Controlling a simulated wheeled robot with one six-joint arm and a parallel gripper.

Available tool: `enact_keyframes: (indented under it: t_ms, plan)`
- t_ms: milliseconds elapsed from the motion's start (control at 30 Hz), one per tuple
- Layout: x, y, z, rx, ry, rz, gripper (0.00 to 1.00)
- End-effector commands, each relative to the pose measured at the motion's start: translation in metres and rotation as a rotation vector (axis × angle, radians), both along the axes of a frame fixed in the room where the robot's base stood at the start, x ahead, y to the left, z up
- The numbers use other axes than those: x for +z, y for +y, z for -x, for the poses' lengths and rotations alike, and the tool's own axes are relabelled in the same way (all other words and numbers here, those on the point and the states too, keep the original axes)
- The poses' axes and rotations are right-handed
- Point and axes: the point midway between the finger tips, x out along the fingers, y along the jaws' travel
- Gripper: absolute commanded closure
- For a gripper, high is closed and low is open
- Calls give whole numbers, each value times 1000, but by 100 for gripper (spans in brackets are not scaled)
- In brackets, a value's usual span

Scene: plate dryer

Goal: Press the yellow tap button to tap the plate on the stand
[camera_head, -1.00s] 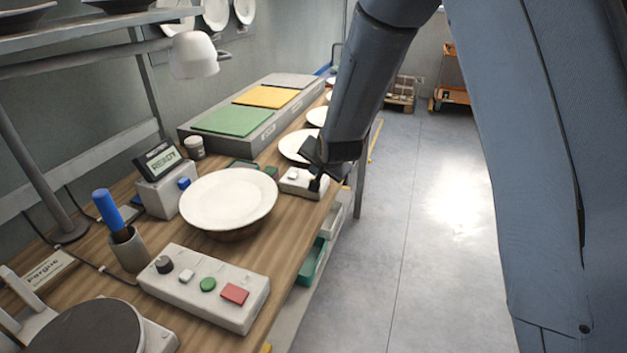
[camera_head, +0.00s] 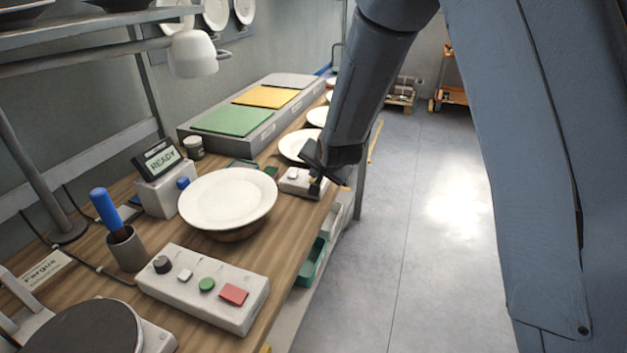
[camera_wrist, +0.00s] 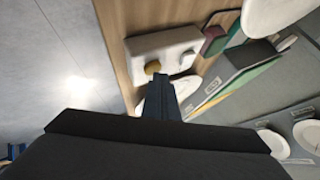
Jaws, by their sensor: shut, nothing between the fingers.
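A small white box (camera_head: 293,184) lies at the right table edge, with a white button on top. The yellow tap button (camera_wrist: 152,67) shows on this box in the wrist view; in the head view it is mostly hidden by my gripper (camera_head: 316,181). My gripper is shut and empty, its fingertips (camera_wrist: 160,79) close to the yellow button. I cannot tell whether they touch it. The white plate (camera_head: 228,197) rests on a brown round stand (camera_head: 238,233), left of the box in the head view.
A READY display (camera_head: 163,158) on a white block with a blue button stands left of the plate. A control panel (camera_head: 203,288) is in front. A grey box (camera_head: 247,118) with green and yellow pads and several plates are behind. Open floor (camera_head: 440,230) lies right.

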Motion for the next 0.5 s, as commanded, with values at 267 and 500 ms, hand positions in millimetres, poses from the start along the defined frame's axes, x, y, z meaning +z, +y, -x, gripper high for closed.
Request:
enact_keyframes:
  t_ms: [267, 500]
  plan:
    - [-4, 0, 0, 1, 1, 0, 100]
    - [-6, 0, 0, 0, 1, 0, 100]
